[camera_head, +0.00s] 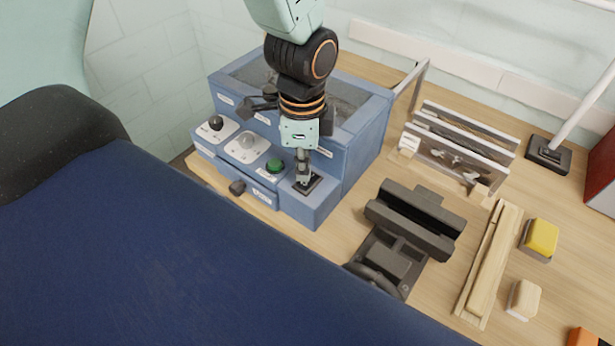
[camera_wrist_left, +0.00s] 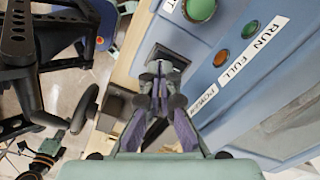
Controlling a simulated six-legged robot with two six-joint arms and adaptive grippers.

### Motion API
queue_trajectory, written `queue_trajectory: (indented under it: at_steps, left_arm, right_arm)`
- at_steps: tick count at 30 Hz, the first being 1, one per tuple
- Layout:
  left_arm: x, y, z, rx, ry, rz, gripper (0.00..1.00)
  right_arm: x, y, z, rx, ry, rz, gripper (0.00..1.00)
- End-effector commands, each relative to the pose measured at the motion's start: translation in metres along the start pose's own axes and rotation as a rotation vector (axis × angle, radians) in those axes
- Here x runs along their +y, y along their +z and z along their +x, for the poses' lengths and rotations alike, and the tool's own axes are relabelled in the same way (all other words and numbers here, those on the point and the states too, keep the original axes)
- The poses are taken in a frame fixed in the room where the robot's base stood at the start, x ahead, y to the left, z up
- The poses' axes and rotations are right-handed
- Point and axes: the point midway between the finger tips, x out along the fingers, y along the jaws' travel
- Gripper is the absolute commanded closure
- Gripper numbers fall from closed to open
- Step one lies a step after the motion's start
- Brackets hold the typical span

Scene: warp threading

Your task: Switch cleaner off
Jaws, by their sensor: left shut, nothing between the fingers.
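The cleaner (camera_head: 348,165) is a blue box on the wooden table in the head view, with a lower front step of controls. A black power switch (camera_head: 314,185) sits in a dark square plate at the right end of that step. My left gripper (camera_head: 303,181) points down at the switch, shut and empty. In the left wrist view its fingertips (camera_wrist_left: 160,72) overlap the switch plate (camera_wrist_left: 176,58), hiding part of it. I cannot tell whether they touch the switch or which way it is set. My right gripper is not in view.
A green button (camera_head: 275,166), a grey knob (camera_head: 247,141) and a black knob (camera_head: 216,123) share the step. A black vise-like fixture (camera_head: 415,220) stands right of the cleaner, with a slotted rack (camera_head: 460,145) behind it. A wooden bar (camera_head: 490,262) and yellow block (camera_head: 541,238) lie farther right.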

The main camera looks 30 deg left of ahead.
Motion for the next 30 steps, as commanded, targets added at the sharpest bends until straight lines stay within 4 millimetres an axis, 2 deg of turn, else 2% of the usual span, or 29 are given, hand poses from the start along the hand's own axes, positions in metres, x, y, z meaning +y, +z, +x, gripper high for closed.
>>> queue_trajectory:
  at_steps: [30]
  left_arm:
    - [0.0,0.0,0.012,0.0,-0.001,0.0,1.0]
  right_arm:
    - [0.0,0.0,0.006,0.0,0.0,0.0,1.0]
